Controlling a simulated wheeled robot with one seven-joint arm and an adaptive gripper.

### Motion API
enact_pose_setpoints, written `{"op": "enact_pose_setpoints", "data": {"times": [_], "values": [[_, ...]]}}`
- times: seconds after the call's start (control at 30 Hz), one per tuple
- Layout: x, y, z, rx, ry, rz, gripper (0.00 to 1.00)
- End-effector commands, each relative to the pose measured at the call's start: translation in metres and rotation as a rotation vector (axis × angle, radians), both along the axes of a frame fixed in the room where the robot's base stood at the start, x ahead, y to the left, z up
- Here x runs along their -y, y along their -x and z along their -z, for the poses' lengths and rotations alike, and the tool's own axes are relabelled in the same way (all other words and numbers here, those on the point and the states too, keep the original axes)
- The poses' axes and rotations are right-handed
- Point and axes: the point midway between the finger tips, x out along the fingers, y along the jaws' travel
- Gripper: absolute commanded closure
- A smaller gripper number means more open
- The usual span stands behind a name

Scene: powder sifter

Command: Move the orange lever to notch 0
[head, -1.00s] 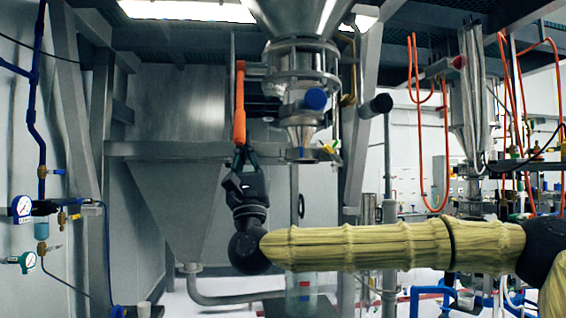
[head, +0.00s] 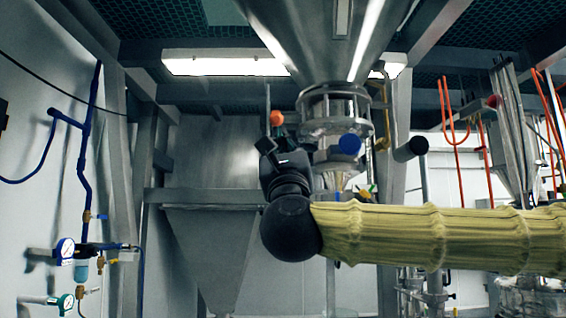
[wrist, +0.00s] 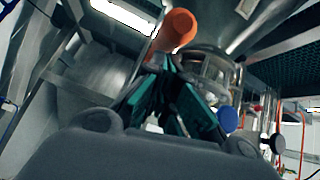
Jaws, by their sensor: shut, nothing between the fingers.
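The orange lever (head: 277,118) shows in the head view as a small round orange end beside the sifter's metal neck. It points roughly toward the camera. In the wrist view the lever (wrist: 175,28) is a thick orange bar at the top, just beyond the fingertips. My gripper (head: 270,148) is directly below the lever's end in the head view, pointing upward, its fingers partly hidden by its own body. In the wrist view my gripper (wrist: 160,66) has its teal-lined fingers together with nothing between them. Whether they touch the lever I cannot tell. No notch marks are legible.
The metal hopper (head: 335,40) hangs above the clear sifter section (head: 335,105). A blue round cap (head: 350,144) and a dark capped pipe (head: 410,150) stick out on the right. Gauges and blue pipes line the left wall. Open space lies left of my gripper.

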Motion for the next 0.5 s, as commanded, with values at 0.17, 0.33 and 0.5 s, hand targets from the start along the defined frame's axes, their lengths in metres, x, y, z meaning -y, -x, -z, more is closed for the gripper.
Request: {"op": "enact_pose_setpoints", "data": {"times": [0.17,0.33,0.5], "values": [[0.000,0.005,-0.008,0.001,-0.001,0.000,1.00],[0.001,0.006,-0.012,0.003,-0.003,0.001,1.00],[0.001,0.007,-0.014,0.005,-0.003,0.001,1.00]]}}
